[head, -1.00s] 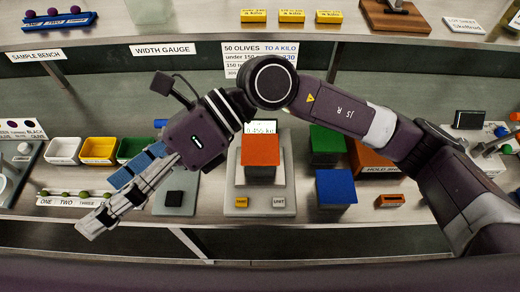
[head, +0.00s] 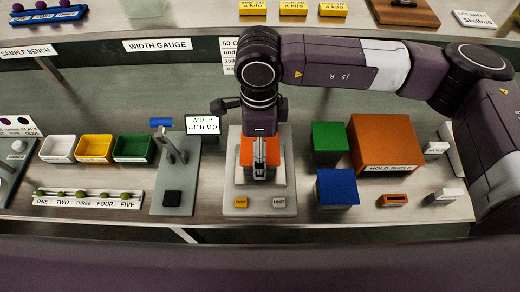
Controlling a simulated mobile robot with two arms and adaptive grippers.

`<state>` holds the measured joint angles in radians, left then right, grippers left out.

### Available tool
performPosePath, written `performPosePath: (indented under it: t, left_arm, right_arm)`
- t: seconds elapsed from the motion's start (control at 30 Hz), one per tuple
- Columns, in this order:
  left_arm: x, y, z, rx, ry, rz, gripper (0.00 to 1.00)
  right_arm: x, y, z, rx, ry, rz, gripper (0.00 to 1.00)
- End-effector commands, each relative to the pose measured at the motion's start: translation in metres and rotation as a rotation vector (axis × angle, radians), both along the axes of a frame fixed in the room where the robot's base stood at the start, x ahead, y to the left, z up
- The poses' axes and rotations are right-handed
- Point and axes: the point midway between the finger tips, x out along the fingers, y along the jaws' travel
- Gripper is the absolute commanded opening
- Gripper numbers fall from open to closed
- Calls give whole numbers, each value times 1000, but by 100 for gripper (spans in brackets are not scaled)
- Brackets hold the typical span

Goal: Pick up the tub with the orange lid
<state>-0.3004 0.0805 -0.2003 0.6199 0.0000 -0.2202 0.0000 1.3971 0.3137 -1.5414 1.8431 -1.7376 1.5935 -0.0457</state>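The tub with the orange lid (head: 246,155) stands on the scale (head: 233,201) in the middle of the bench. Its lid shows on both sides of my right gripper's fingers. My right gripper (head: 260,174) points down over the tub, its fingers in front of the lid from this view. The fingers look close together, seen nearly edge on. I cannot tell how far apart they are or whether they touch the tub. My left gripper is not in view.
A green-lidded tub (head: 330,137) and a blue-lidded tub (head: 337,188) stand right of the scale. A brown hold shelf (head: 385,142) is farther right. The width gauge (head: 172,188), with its "arm up" screen (head: 203,125), stands left, beside white, yellow and green bins (head: 134,147).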

Motion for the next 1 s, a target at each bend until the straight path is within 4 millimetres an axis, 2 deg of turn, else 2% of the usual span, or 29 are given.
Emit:
performPosePath:
  t: [0.03,0.2,0.47,1.0]
  left_arm:
    - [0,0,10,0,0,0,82]
    - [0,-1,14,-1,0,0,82]
    - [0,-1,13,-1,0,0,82]
    - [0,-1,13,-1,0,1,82]
  right_arm:
    - [0,-2,-2,-2,4,-2,86]
    - [0,-1,-23,1,2,0,86]
    - [1,-1,-27,2,0,1,86]
    - [1,-1,-27,2,0,1,26]
